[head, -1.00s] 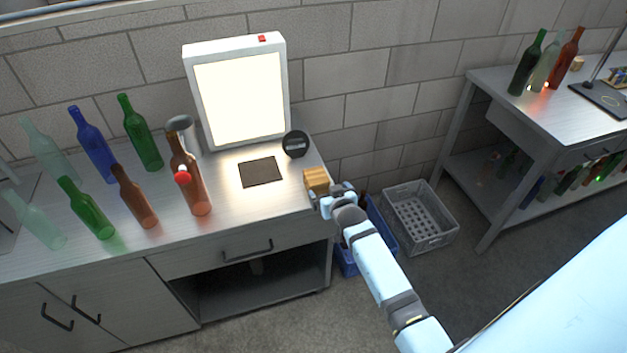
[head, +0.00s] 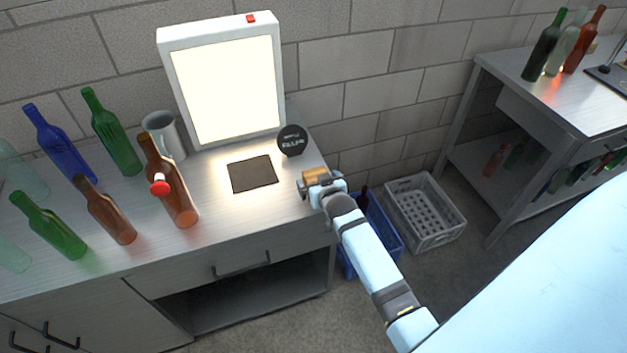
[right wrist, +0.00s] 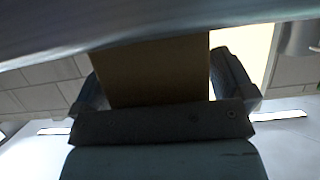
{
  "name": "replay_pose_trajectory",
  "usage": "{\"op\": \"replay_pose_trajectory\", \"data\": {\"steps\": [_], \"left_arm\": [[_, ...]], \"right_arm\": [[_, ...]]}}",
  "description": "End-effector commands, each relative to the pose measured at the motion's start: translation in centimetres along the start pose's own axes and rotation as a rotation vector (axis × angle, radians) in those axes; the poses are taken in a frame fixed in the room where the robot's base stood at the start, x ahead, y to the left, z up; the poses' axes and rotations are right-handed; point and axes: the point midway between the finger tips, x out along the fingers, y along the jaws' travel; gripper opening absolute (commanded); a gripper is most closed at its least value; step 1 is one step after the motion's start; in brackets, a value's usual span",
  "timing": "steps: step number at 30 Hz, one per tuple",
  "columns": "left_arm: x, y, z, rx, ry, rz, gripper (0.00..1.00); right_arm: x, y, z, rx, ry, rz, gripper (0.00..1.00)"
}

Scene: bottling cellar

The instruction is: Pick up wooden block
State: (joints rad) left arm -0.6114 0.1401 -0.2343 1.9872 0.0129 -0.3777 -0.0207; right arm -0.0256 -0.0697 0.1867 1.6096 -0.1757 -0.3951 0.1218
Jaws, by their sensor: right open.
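The wooden block (head: 313,174) is at the right end of the workbench top (head: 220,215), partly hidden by my right gripper (head: 316,187). In the right wrist view the block (right wrist: 155,72) is a dark brown shape between the two fingers of my right gripper (right wrist: 165,85). The fingers stand open on either side of it. I cannot tell whether they touch it. My left gripper is not in view.
A bright light panel (head: 227,88), a dark mat (head: 253,174) and a black round object (head: 292,140) are nearby. Blue (head: 384,240) and grey crates (head: 425,212) stand on the floor.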

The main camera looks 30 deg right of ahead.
Motion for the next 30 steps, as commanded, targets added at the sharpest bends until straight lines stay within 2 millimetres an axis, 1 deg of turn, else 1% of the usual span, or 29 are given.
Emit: {"op": "replay_pose_trajectory", "data": {"steps": [3,7,8,9,11,12,14,15,24,28,30], "left_arm": [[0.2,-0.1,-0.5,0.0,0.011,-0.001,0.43],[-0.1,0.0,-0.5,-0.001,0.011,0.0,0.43],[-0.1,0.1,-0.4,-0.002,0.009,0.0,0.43],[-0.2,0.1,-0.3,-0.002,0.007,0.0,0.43],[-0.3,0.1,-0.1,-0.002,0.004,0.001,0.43],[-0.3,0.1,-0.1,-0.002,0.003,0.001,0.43],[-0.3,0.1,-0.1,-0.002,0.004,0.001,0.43],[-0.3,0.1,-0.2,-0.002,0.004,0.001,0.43],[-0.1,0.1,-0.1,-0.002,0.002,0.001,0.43],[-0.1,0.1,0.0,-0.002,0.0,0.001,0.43],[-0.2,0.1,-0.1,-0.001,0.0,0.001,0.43]], "right_arm": [[0.0,0.0,0.1,0.0,-0.001,0.001,1.0],[-0.1,0.0,0.1,0.0,-0.001,0.0,1.0],[-0.1,0.0,0.1,0.0,-0.001,0.0,0.93],[-0.1,0.0,0.1,0.0,-0.001,0.0,0.84],[-0.1,0.0,0.1,0.0,-0.001,0.001,0.7],[-0.1,0.0,0.1,0.0,-0.001,0.001,0.61],[0.0,0.0,0.1,0.0,-0.001,0.0,0.47],[0.0,0.0,0.0,0.0,0.0,0.0,0.45],[-0.1,0.0,-0.2,0.0,-0.001,0.001,0.45],[-0.5,0.0,-1.2,-0.001,0.001,0.001,0.45],[-0.9,0.0,-2.2,-0.001,0.002,0.001,0.45]]}}
